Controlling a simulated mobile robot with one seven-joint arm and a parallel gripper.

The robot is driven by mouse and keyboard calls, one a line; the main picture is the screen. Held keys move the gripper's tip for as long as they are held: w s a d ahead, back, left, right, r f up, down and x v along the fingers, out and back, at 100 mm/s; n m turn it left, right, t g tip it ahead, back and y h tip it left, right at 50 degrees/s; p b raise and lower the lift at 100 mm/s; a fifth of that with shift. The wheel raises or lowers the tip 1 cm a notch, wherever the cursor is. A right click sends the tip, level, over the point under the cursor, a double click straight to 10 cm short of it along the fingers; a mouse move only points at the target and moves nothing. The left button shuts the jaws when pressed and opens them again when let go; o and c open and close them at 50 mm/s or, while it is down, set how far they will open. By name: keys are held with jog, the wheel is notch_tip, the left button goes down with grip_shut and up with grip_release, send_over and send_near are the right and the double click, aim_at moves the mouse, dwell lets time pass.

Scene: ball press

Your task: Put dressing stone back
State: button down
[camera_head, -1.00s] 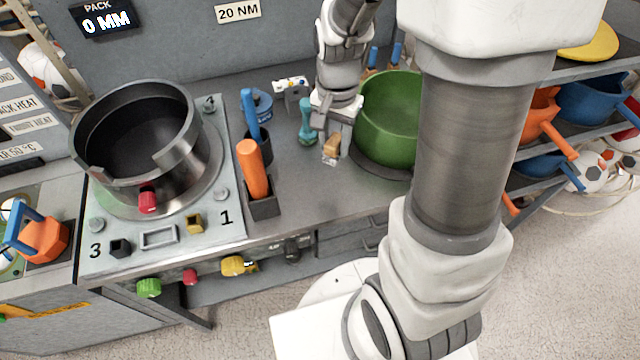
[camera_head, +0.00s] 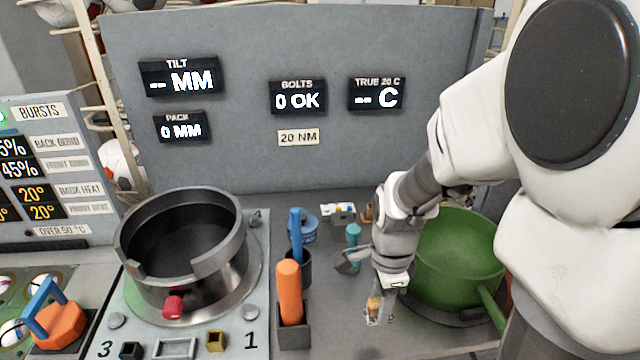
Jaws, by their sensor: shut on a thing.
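My gripper (camera_head: 379,310) is low over the grey bench, left of the green pot and in front of a teal-handled tool. No separate holder for the stone can be made out.
The green pot (camera_head: 455,262) stands close on the right. The teal-handled tool (camera_head: 353,235) and a blue round item (camera_head: 302,228) stand behind. An orange handle (camera_head: 289,290) stands upright in a dark holder at left, beside the large steel ring (camera_head: 190,245). Bare bench lies between holder and gripper.

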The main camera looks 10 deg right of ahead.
jog(key=w+f, duration=0.1)
jog(key=w+a+f, duration=0.1)
jog(key=w, duration=0.1)
jog(key=w+a+f, duration=0.1)
jog(key=w, duration=0.1)
jog(key=shift+w+f, duration=0.35)
jog(key=shift+f, duration=1.95)
jog(key=shift+f+b, duration=0.2)
jog(key=shift+b, duration=0.2)
jog(key=c, duration=0.5)
grip_release()
